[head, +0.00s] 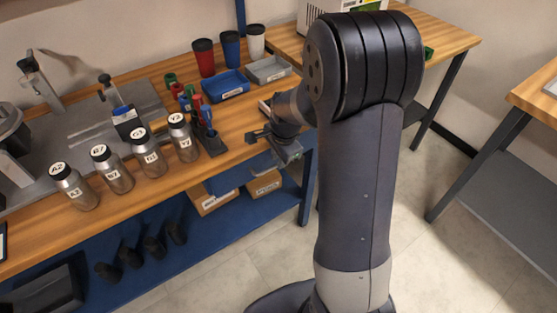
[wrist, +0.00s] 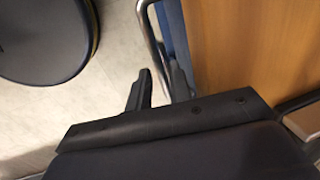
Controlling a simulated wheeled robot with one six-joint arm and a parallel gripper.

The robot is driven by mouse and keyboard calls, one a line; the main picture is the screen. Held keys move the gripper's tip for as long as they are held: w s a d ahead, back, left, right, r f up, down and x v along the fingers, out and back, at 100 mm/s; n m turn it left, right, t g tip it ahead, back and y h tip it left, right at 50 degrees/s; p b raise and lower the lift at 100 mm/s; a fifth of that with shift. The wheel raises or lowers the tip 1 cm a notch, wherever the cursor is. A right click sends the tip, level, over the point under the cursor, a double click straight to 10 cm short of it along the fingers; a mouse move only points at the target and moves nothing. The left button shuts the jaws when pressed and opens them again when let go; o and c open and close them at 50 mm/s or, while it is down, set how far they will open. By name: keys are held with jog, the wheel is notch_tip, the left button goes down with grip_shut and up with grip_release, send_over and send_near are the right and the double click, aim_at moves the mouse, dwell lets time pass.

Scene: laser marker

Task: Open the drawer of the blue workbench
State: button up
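The blue workbench (head: 105,205) has a wooden top and a blue frame and lower shelf. In the wrist view a curved silver bar handle (wrist: 150,32) stands out beside a blue strip (wrist: 173,30) under the edge of the wooden top (wrist: 235,50). My gripper (wrist: 160,82) is at the near end of this handle. Its two dark fingers are apart, and the bar reaches down into the gap between them; I cannot tell whether they touch it.
Several labelled metal bottles (head: 111,170), a blue tray (head: 225,86), a grey tray (head: 268,70) and cups (head: 203,57) stand on the bench. Cardboard boxes (head: 264,187) sit on the lower shelf. Another wooden table (head: 447,38) stands behind. The floor (head: 240,265) before the bench is clear.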

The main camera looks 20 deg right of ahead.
jog(key=shift+w+f, duration=0.1)
jog(key=shift+f, duration=0.5)
grip_shut()
